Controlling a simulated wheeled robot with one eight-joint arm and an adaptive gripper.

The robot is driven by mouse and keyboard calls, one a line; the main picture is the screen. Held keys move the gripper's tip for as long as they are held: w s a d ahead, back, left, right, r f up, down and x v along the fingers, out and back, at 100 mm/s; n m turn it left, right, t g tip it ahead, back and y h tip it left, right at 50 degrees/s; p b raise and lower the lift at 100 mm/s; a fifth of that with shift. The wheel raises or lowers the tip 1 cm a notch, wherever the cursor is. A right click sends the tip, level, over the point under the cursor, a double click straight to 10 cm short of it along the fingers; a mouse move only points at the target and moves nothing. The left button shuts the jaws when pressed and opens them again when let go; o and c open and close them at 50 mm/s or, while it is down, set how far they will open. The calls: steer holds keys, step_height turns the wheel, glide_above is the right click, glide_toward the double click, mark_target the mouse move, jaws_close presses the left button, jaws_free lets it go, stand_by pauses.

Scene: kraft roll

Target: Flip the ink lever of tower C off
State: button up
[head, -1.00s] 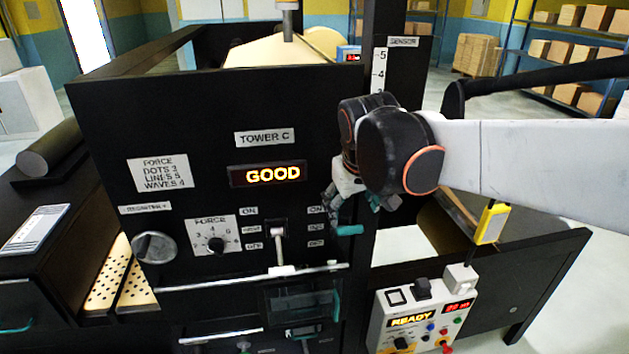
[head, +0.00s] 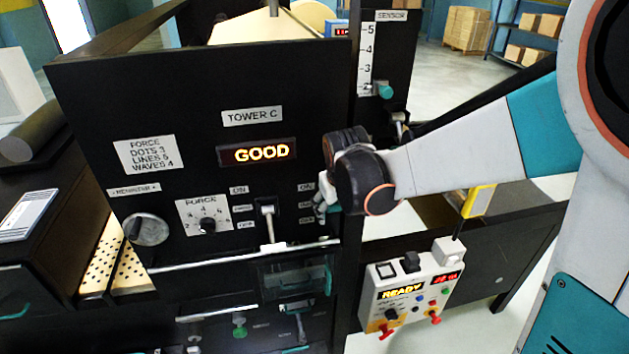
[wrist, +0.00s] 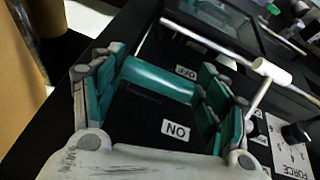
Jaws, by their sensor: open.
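Tower C's black panel (head: 200,95) fills the middle of the head view, its display (head: 257,152) reading GOOD. At its right side my gripper (head: 328,200) is low, in front of a lever. In the wrist view a teal cylindrical handle (wrist: 158,80) lies between the open fingers of my gripper (wrist: 162,72), not clasped. The OFF label (wrist: 186,72) is beyond the handle and the ON label (wrist: 175,130) is nearer the palm. The handle's exact setting is hard to tell. No readable ink label shows, and my gripper covers most of this lever in the head view.
A white-tipped lever (head: 268,225) stands close left of my gripper, also in the wrist view (wrist: 270,75). The FORCE dial (head: 206,225) is farther left. A metal bar (head: 240,252) crosses below. A control box (head: 412,285) reading READY stands at lower right.

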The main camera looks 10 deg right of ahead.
steer(key=shift+w+f, duration=0.1)
steer(key=shift+f, duration=0.3)
steer(key=shift+d, duration=0.1)
steer(key=c, duration=1.5)
steer(key=shift+c, duration=0.2)
